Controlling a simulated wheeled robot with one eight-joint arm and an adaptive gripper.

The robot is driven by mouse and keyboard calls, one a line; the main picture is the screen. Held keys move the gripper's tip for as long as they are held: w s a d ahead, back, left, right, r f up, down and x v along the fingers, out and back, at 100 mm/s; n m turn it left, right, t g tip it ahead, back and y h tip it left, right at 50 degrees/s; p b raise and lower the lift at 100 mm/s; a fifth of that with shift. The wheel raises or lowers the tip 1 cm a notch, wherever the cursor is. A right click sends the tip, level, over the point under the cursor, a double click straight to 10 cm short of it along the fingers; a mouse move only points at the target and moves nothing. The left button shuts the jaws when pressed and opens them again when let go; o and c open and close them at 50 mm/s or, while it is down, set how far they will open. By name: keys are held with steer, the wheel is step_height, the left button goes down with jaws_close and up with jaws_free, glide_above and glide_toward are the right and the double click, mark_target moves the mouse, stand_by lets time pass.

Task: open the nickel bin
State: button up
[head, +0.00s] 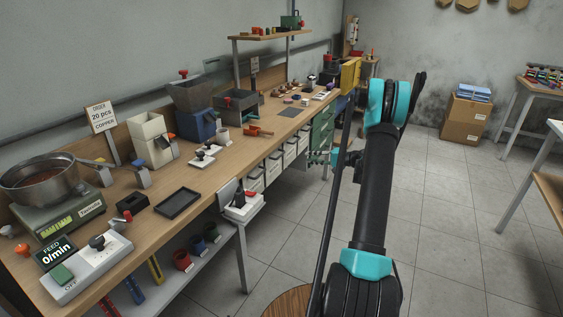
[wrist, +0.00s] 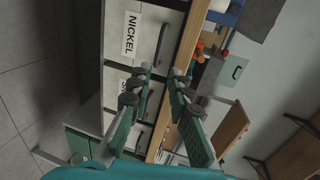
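The nickel bin (wrist: 148,38) has a pale front with a white NICKEL label (wrist: 130,34) and a dark bar handle (wrist: 161,42); the wrist view shows it turned sideways. Its front looks closed, flush with its frame. My gripper (wrist: 163,73) is open, with its two green fingers apart in front of the bin and the fingertips near one end of the handle. I cannot tell whether they touch it. In the head view my gripper (head: 318,157) is small, beside the row of pale bins under the bench; the nickel label is not readable there.
A second labelled bin (wrist: 122,85) adjoins the nickel bin, its label partly hidden by a finger. The wooden workbench (head: 225,150) runs above the bins, crowded with hoppers and trays. Green drawers (head: 322,128) stand at the row's far end. The tiled floor (head: 440,220) is open at right.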

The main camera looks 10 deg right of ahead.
mark_target(280, 156)
steer(key=x, duration=1.7)
steer(key=shift+w, duration=0.15)
steer(key=shift+c, duration=0.5)
jaws_close()
steer(key=shift+d, duration=0.1)
